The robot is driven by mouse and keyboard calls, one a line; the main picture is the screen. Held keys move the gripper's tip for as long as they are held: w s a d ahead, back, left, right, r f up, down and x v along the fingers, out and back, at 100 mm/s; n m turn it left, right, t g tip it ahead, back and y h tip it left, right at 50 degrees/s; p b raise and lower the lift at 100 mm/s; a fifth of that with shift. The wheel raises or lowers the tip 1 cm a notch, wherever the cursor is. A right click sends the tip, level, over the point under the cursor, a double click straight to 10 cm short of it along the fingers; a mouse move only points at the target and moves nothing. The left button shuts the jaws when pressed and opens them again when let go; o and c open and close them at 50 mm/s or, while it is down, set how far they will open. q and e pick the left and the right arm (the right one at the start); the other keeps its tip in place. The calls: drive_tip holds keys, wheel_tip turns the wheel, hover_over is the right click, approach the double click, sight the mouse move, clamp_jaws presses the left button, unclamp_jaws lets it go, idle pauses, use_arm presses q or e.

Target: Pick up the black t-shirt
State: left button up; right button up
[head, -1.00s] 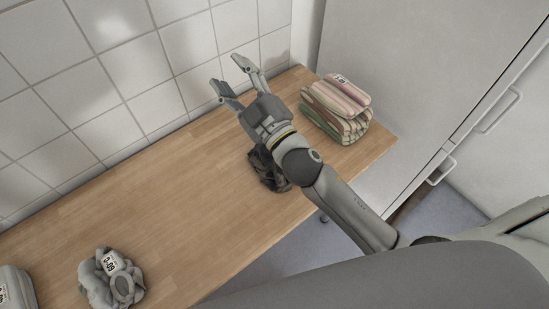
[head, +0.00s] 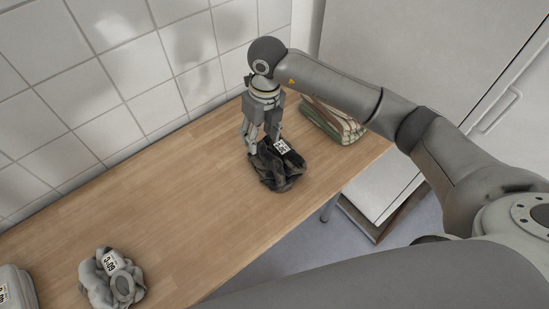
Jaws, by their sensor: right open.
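The black t-shirt (head: 279,174) lies crumpled on the wooden table, with a white printed label on its top. My right gripper (head: 262,150) points down at its back left edge, fingers apart. The fingertips are at or just above the cloth; I cannot tell whether they touch it. My left gripper is not in view.
The wooden table (head: 170,200) runs along a tiled wall. A grey crumpled cloth (head: 110,278) with a label and a light grey item (head: 14,290) lie at the front left. The table's middle is clear.

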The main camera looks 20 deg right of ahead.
sight(269, 152)
drive_tip(key=d, duration=0.1)
drive_tip(key=d+h, duration=0.1)
drive_tip(key=shift+w+d+f, duration=0.15)
drive_tip(key=shift+w+d, duration=0.15)
wheel_tip(269, 152, down, 4)
drive_tip(key=shift+r+p, duration=0.1)
drive_tip(key=shift+p, duration=0.35)
wheel_tip(269, 152, down, 6)
drive_tip(key=shift+s+a+r+p, duration=0.1)
drive_tip(key=shift+a+r+p, duration=0.1)
drive_tip(key=shift+p, duration=0.65)
drive_tip(key=shift+f, duration=0.35)
clamp_jaws()
